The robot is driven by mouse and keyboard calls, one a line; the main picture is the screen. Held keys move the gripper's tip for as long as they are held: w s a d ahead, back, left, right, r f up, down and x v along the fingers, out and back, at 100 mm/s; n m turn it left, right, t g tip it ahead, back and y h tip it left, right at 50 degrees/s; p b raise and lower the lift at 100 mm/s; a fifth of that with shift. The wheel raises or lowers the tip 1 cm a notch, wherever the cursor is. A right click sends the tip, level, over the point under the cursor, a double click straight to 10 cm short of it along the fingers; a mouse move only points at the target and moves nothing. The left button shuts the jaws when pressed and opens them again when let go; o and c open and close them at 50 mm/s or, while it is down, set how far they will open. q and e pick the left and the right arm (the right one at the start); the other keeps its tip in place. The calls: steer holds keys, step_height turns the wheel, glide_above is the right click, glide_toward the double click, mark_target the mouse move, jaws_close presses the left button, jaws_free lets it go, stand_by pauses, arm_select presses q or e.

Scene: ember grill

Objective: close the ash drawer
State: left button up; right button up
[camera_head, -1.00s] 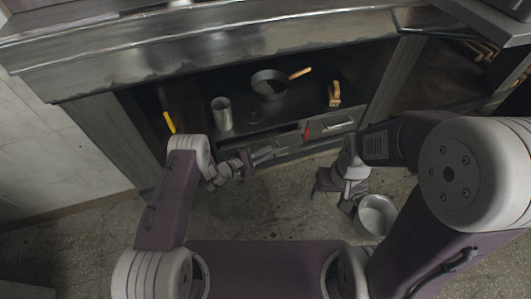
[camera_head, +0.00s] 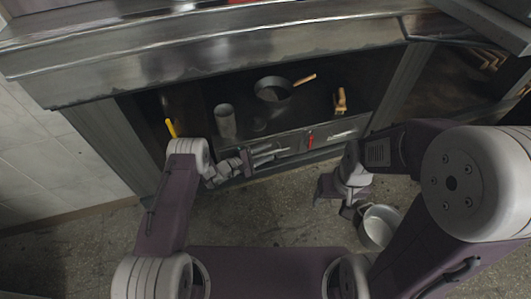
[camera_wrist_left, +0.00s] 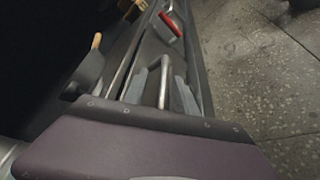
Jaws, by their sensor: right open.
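The ash drawer (camera_head: 288,146) is in the lower front of the grill cabinet, below the dark shelf. Its front looks nearly in line with the panel beside it; I cannot tell whether a gap is left. My left gripper (camera_head: 272,154) is at the drawer front. In the left wrist view a metal bar handle (camera_wrist_left: 164,82) lies between grey finger-like parts; whether they grip it is unclear. My right gripper (camera_head: 352,210) is open, low over the floor near a metal pot, away from the drawer.
On the shelf stand a metal cup (camera_head: 225,121), a pan (camera_head: 272,88) and a wooden-handled brush (camera_head: 340,100). A red handle (camera_head: 310,139) is on the front, right of my left gripper. A metal pot (camera_head: 379,227) stands on the floor. The floor between my arms is clear.

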arm_select(q)
steer(key=shift+s+a+r, duration=0.1)
steer(key=shift+a+r, duration=0.05)
steer(key=p+v, duration=0.5)
steer(key=v, duration=0.3)
steer(key=shift+s+a, duration=0.2)
steer(key=shift+a, duration=0.1)
